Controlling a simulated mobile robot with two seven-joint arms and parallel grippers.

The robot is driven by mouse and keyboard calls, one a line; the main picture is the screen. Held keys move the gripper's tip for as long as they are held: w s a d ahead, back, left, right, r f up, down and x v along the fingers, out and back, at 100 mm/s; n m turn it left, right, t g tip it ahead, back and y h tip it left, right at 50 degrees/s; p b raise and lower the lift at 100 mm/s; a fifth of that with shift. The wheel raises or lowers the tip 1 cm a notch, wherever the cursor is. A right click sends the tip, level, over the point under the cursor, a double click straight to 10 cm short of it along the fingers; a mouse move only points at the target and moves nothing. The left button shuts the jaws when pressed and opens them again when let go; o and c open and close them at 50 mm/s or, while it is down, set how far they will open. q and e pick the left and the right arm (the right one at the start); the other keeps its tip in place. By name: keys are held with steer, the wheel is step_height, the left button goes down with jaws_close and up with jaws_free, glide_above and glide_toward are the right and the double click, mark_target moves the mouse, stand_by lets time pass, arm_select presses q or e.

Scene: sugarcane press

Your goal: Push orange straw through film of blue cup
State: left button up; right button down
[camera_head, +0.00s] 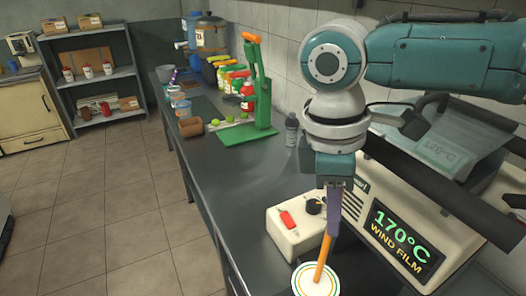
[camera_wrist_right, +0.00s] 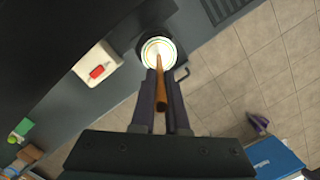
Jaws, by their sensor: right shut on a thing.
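My right gripper (camera_head: 333,212) points down, its purple fingers shut on the upper part of an orange straw (camera_head: 323,258). The straw slants slightly and its lower end meets the film-covered top of a cup (camera_head: 304,285) at the bottom of the head view. The top is a pale disc with coloured rings; the cup's side is hidden. In the right wrist view, the straw (camera_wrist_right: 161,93) runs between the fingers (camera_wrist_right: 158,80) to the cup top (camera_wrist_right: 152,44). I cannot tell whether the tip is through the film. My left gripper is not recognisable in either view.
A white box with a red switch (camera_head: 287,218) stands beside the cup. The sealing machine, with a lit display (camera_head: 402,243), is close on the right. A green press (camera_head: 258,95), a grey bottle (camera_head: 291,130) and several jars stand farther along the counter (camera_head: 235,185).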

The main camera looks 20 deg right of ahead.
steer(key=shift+f+b, duration=1.15)
steer(key=shift+f, duration=1.05)
steer(key=c, duration=1.3)
jaws_free()
steer(key=shift+r, duration=0.1)
steer(key=o, duration=0.5)
steer(key=shift+c, duration=0.2)
steer(key=shift+d, duration=0.1)
step_height(320, 180, up, 7)
steer(key=p, duration=0.8)
